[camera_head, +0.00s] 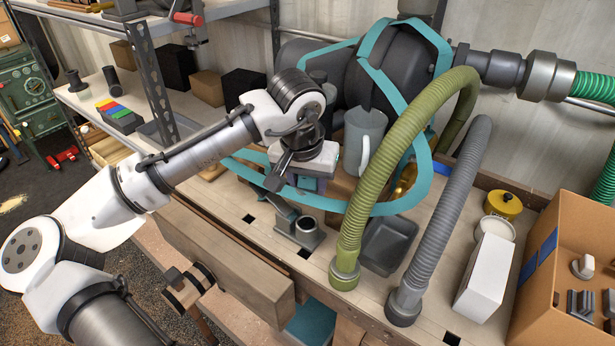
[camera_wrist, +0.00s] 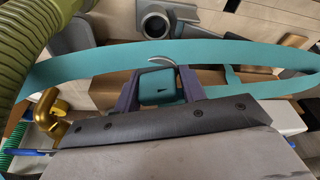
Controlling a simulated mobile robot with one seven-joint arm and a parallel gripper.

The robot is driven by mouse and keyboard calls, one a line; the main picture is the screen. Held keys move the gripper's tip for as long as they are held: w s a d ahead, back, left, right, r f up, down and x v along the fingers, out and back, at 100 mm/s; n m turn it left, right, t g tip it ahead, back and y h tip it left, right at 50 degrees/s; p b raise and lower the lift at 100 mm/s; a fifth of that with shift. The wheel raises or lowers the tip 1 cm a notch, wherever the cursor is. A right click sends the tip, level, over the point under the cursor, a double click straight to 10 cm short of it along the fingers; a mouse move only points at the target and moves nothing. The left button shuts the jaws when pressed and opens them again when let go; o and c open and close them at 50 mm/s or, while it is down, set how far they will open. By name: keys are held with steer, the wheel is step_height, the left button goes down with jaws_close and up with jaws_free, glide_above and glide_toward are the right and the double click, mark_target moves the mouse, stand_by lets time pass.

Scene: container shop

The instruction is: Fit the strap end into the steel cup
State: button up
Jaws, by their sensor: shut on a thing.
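The teal strap (camera_head: 385,209) loops from the large dark drum across the bench; it also shows in the wrist view (camera_wrist: 60,79). My gripper (camera_wrist: 160,88) is shut on the strap end (camera_wrist: 157,84), a teal piece between its purple fingers. In the head view my gripper (camera_head: 290,198) is over the bench, with its tips partly hidden. The steel cup (camera_head: 308,240) is a short, open-topped grey ring on the bench, just right of and below my gripper. It also shows in the wrist view (camera_wrist: 156,29), apart from the strap end.
An olive hose (camera_head: 375,170) and a grey hose (camera_head: 445,215) arch over the bench on the right. A grey tray (camera_head: 388,245) lies behind the olive hose. A grey jug (camera_head: 362,140) stands behind my gripper. A white box (camera_head: 484,278) and a cardboard box (camera_head: 535,290) stand at the right.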

steer(key=shift+f+b, duration=2.25)
steer(key=shift+f, duration=0.9)
steer(key=shift+w+d+f+p, duration=0.1)
steer(key=shift+p, duration=0.25)
steer(key=shift+f+b, duration=0.35)
steer(key=shift+f, duration=0.75)
